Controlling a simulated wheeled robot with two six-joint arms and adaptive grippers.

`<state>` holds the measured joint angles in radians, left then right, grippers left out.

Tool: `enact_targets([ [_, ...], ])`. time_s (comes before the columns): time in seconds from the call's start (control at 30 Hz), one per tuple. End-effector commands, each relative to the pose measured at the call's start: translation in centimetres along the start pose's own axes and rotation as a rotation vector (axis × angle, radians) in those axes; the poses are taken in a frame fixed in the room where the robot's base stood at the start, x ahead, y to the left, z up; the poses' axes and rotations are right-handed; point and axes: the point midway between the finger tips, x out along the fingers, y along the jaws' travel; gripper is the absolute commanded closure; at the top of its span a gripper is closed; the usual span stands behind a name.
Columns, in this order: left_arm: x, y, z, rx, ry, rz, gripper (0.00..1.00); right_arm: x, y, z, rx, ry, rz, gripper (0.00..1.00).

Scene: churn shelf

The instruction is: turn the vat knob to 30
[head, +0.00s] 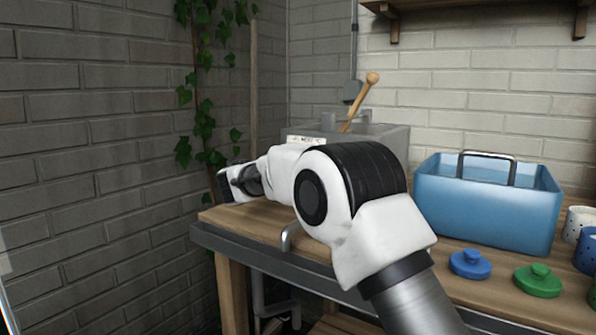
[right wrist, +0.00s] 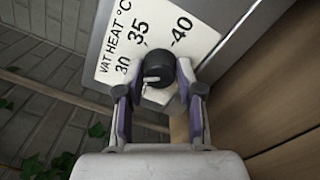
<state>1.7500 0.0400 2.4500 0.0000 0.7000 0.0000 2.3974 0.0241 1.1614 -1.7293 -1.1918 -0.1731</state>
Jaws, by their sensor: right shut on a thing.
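The vat (head: 385,138) is a grey metal box at the back of the bench in the head view. Its white dial plate (right wrist: 108,62) reads "VAT HEAT °C" with 30, 35 and 40 in the right wrist view. The black vat knob (right wrist: 158,68) sits at the plate's lower edge. A pale mark shows at its lower left; I cannot tell which number it lines up with. My right gripper (right wrist: 159,92) is shut on the knob, one finger on each side. In the head view my right gripper (head: 238,184) is partly hidden by its arm. My left gripper is out of view.
A blue tub (head: 485,205) with a handle stands on the bench, right of my arm. A blue lid (head: 470,265) and a green lid (head: 538,281) lie in front. A wooden-handled tool (head: 360,100) sticks up at the vat. Brick walls and ivy (head: 205,110) close off the left.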

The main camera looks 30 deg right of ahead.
Motion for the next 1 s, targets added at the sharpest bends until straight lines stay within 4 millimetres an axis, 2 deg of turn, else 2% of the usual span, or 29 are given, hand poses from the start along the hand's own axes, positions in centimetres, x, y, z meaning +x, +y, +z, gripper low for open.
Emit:
enact_targets([
  [0.43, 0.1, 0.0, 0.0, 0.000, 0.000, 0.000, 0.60, 0.0, 0.1, 0.1, 0.013, 0.000, 0.000, 0.98],
  [0.47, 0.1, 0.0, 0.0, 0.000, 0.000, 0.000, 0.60, 0.0, 0.1, 0.1, 0.013, 0.000, 0.000, 0.60],
  [0.5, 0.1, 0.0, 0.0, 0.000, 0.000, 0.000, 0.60, 0.0, 0.1, 0.0, 0.013, 0.000, 0.000, 0.46],
  [0.53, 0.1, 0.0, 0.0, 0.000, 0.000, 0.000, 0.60, 0.0, 0.1, 0.0, 0.013, 0.000, 0.000, 0.38],
  [0.87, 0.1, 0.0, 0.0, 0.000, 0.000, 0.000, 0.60, -0.2, 0.0, 0.0, 0.012, 0.000, 0.000, 0.38],
  [1.0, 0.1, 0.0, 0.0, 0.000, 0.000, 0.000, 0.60, -1.9, 0.1, 0.0, 0.012, 0.001, 0.001, 0.38],
])
